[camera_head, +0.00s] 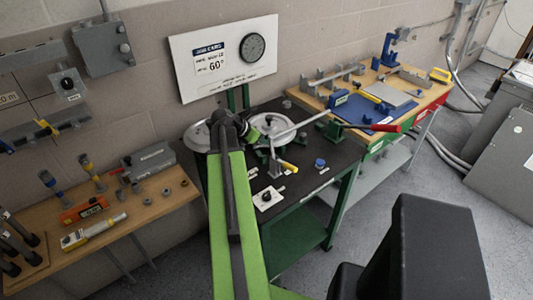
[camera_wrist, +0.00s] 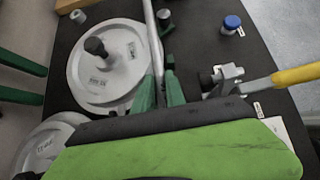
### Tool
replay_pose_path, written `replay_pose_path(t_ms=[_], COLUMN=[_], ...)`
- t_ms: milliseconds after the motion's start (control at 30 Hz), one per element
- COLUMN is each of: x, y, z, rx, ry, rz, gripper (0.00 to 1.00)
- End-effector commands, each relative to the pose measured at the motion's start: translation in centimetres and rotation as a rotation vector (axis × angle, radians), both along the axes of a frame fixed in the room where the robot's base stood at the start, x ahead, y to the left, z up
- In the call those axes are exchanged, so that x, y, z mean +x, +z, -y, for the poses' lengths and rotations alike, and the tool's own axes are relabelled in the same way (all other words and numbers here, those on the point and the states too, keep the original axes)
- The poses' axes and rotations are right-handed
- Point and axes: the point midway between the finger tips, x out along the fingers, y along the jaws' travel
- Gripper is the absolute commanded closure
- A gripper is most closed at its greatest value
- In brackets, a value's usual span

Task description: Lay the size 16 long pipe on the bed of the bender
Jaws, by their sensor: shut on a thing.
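My gripper (camera_wrist: 161,90) is shut on a long thin silver pipe (camera_wrist: 151,35), with a green finger on each side of it. In the head view the pipe (camera_head: 301,124) slants up to the right from my gripper, across the bender's black table (camera_head: 308,174). A large pale round die (camera_wrist: 110,65) lies left of the pipe in the wrist view; it also shows in the head view (camera_head: 268,121). A yellow-handled clamp (camera_wrist: 228,78) stands right of the gripper. I cannot tell whether the pipe touches the bed, and its size mark is not readable.
A second pale disc (camera_head: 197,137) lies left of my arm. A blue-capped item (camera_head: 320,163) sits on the black table. A red handle (camera_head: 385,128) sticks out near the right workbench (camera_head: 431,97). A wooden tool bench (camera_head: 150,213) is at left, and a 60° board (camera_head: 222,58) stands behind.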

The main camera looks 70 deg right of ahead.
Motion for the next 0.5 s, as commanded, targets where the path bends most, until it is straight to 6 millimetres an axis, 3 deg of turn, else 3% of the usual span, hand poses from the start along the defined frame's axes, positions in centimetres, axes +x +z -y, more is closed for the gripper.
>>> replay_pose_path(t_ms=[33,200,400,500], x=[0.0,0.1,0.1,0.0], y=[-0.6,-0.8,-4.3,-4.8], z=[-0.7,-0.8,-0.7,-0.7], rx=[-0.002,-0.002,-0.002,-0.002], ry=[0.001,0.0,0.0,0.0], rz=[-0.001,-0.001,-0.001,-0.001], gripper=[1.0,1.0,1.0,1.0])
